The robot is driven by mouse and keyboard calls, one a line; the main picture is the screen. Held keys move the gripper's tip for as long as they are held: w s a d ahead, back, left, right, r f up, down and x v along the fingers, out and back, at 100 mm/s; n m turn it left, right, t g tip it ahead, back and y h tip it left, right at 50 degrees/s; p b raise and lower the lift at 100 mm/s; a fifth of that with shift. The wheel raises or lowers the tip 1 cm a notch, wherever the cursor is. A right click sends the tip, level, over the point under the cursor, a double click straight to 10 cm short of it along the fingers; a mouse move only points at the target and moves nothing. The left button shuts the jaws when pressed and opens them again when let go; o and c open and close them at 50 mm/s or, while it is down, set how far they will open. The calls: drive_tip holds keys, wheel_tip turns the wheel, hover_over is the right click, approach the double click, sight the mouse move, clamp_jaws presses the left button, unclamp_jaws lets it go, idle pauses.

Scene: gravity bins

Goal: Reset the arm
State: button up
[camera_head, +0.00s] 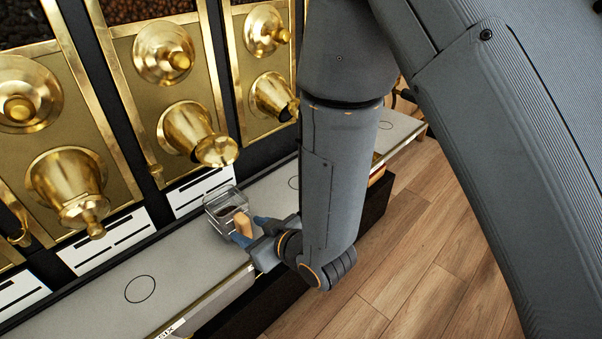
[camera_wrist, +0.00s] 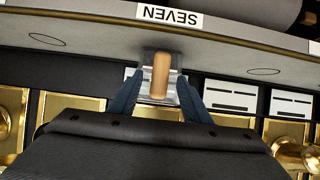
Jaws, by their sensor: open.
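My gripper (camera_head: 253,228) reaches in low over the shelf in front of the gold dispensers. In the wrist view its two blue fingers (camera_wrist: 160,100) are spread, one on each side of a tan wooden handle (camera_wrist: 161,76). The handle also shows in the head view (camera_head: 242,224). It belongs with a small clear container (camera_head: 222,203) holding something dark, which stands on the shelf. The fingers look apart from the handle, though my arm hides part of this area in the head view.
The grey shelf (camera_head: 110,284) has printed circles and a "SEVEN" label (camera_wrist: 169,15) on its edge. Gold dispensers with protruding spouts (camera_head: 201,136) line the wall behind. White label cards (camera_head: 108,240) sit below them. Open wooden floor (camera_head: 400,275) lies at the right.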

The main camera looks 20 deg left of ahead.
drive_tip(key=w+d+r+m+h+p, duration=0.1)
drive_tip(key=w+d+r+m+h, duration=0.15)
drive_tip(key=d, duration=0.75)
drive_tip(key=w+d+r+m+h+p, duration=0.2)
drive_tip(key=w+d+r+h, duration=0.15)
drive_tip(key=d, duration=0.65)
drive_tip(key=w+d+r+m+h+p, duration=0.1)
drive_tip(key=w+d+r+m+h, duration=0.2)
drive_tip(key=d, duration=0.6)
drive_tip(key=s+d+r+m+g+h+p, duration=0.1)
drive_tip(key=d+r+m+p, duration=0.1)
drive_tip(key=d, duration=0.8)
drive_tip(key=shift+s+d+r+h, duration=0.2)
drive_tip(key=shift+s+r+h, duration=0.15)
drive_tip(key=shift+r, duration=0.35)
drive_tip(key=s+d+r+m+g, duration=0.1)
drive_tip(key=s+d+r, duration=0.1)
drive_tip(key=s+d, duration=0.1)
drive_tip(key=s+d+r+m+g+p, duration=0.1)
drive_tip(key=s+d+r+m, duration=0.1)
drive_tip(key=d, duration=0.1)
drive_tip(key=s+d+r+m+g, duration=0.1)
drive_tip(key=s+d+r, duration=0.1)
drive_tip(key=s+d, duration=0.1)
drive_tip(key=shift+s+d+g+h+p, duration=0.1)
drive_tip(key=shift+s+g+h+p, duration=0.2)
drive_tip(key=shift+s+h+p, duration=0.05)
